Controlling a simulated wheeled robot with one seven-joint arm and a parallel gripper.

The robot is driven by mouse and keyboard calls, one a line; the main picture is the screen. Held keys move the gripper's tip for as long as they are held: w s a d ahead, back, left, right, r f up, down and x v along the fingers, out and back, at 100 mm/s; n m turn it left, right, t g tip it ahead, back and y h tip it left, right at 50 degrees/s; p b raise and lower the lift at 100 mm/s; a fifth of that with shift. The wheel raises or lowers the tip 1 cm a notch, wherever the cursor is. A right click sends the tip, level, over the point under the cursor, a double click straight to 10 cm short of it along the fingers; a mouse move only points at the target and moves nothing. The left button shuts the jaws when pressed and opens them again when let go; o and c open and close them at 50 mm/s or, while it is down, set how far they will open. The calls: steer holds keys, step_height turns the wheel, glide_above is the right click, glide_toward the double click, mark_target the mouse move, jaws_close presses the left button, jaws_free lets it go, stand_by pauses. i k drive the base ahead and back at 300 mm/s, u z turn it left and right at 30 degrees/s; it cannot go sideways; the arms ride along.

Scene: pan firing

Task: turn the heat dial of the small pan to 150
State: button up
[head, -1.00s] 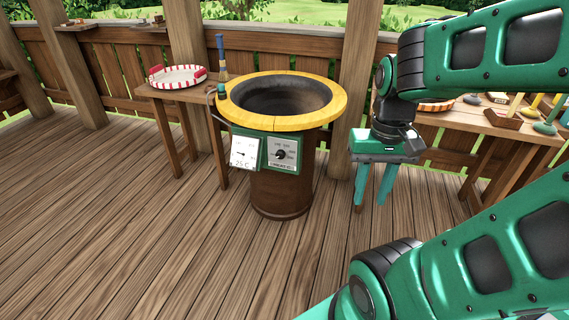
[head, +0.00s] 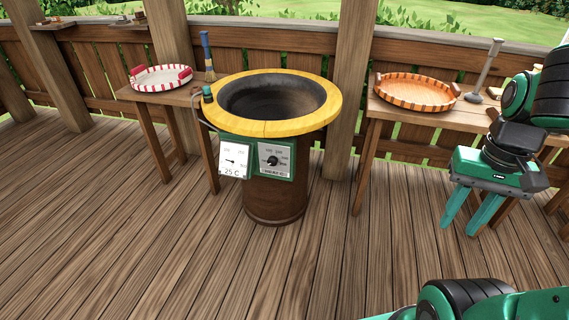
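The small pan (head: 250,131) is a dark bowl with a yellow rim on a round brown base, in the middle of the head view. The heat dial (head: 273,161) is a black knob on a light plate with a green frame, on the pan's front. Its markings are too small to read. Beside it on the left, a white gauge (head: 233,163) reads 25 C. My gripper (head: 461,231) is at the right, well apart from the dial, pointing down. Its two teal fingers are spread, with nothing between them.
A side table (head: 186,98) at the left holds a red-and-white tray (head: 160,80) and a blue-handled brush (head: 207,55). A right table (head: 376,108) holds an orange tray (head: 413,94). The wooden floor before the pan is clear.

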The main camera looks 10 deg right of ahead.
mark_target(273, 161)
steer(key=z, duration=0.05)
steer(key=i, duration=1)
steer(key=u, duration=0.05)
